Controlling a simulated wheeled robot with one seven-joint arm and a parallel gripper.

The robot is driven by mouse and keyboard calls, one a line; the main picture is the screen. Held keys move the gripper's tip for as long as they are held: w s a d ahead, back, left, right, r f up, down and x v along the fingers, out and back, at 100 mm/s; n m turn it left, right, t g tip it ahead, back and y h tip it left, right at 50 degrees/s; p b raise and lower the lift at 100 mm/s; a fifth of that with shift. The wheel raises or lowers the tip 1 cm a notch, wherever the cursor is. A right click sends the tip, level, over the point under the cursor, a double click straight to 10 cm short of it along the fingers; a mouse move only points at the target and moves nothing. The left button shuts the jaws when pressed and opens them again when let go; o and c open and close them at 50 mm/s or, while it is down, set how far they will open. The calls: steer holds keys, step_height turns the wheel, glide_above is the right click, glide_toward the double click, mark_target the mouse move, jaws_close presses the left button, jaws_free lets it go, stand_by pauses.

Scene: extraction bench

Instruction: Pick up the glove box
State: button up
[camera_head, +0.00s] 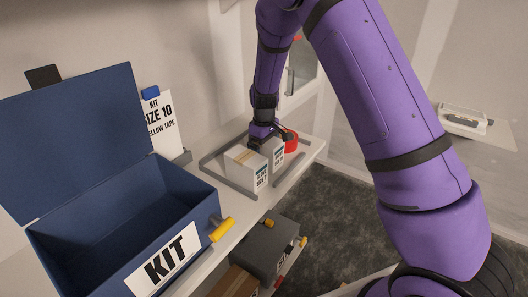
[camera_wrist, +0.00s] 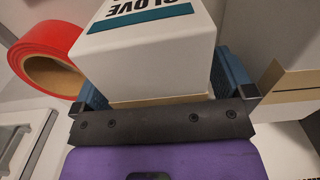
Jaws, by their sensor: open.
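A white glove box (camera_wrist: 150,55) with a teal stripe and the word "GLOVE" lies between the two blue fingers of my gripper (camera_wrist: 165,88) in the wrist view. The jaws are open, one finger on each side; whether they touch it I cannot tell. In the head view my gripper (camera_head: 268,132) is over the rear box (camera_head: 278,153) on the shelf, beside a red tape roll (camera_head: 291,141). A second similar box (camera_head: 246,168) stands just left of it; its top is tan and white. The size print on the boxes is too small to read.
The red roll (camera_wrist: 48,58) is close left of the glove box in the wrist view, and another box (camera_wrist: 290,95) is close right. An open, empty-looking blue KIT box (camera_head: 120,200) stands left on the bench. A sign (camera_head: 161,120) reads "KIT SIZE 10 YELLOW TAPE".

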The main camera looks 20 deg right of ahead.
steer(key=c, duration=1.2)
steer(key=shift+r, duration=0.1)
